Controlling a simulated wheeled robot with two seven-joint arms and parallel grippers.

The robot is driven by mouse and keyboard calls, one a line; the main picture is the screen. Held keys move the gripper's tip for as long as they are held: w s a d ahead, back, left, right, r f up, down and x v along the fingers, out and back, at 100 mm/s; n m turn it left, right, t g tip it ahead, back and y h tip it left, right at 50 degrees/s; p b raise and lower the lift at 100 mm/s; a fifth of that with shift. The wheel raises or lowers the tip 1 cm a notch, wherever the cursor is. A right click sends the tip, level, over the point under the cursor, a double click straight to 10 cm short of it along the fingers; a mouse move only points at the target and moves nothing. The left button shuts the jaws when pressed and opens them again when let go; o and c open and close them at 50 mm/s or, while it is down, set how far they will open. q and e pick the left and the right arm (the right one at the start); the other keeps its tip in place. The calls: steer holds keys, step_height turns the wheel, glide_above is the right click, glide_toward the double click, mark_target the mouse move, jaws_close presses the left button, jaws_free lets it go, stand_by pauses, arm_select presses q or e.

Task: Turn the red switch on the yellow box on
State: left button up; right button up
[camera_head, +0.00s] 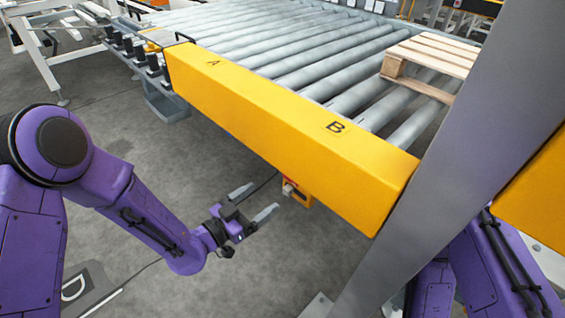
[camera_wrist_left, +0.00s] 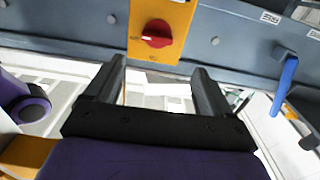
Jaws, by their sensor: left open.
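The yellow box (camera_wrist_left: 172,18) shows in the left wrist view at the top middle, fixed to a blue-grey beam. Its red switch (camera_wrist_left: 156,34) is a round knob facing me. In the head view only a small part of the yellow box (camera_head: 304,199) shows under the long yellow cover, and the switch is hard to make out there. My left gripper (camera_head: 252,201) is open and empty, a little left of the box and apart from it. In the left wrist view its fingers (camera_wrist_left: 158,80) point toward the beam, just below the switch. My right gripper is not in view.
A long yellow cover (camera_head: 270,130) marked A and B runs along the roller conveyor (camera_head: 290,50). A wooden pallet (camera_head: 435,58) lies on the rollers. A grey post (camera_head: 455,150) stands at the right. A blue handle (camera_wrist_left: 285,85) hangs right of the box. Open floor lies around my left gripper.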

mark_target(289, 180)
arm_select(q)
steer(key=x, duration=0.3)
steer(key=b+x, duration=0.1)
steer(key=x, duration=0.3)
steer(key=b+x, duration=0.1)
steer(key=x, duration=0.2)
steer(key=shift+s+d+r, duration=0.1)
steer(key=shift+d, duration=0.35)
steer(key=shift+a, duration=0.1)
steer(key=c, duration=1.1)
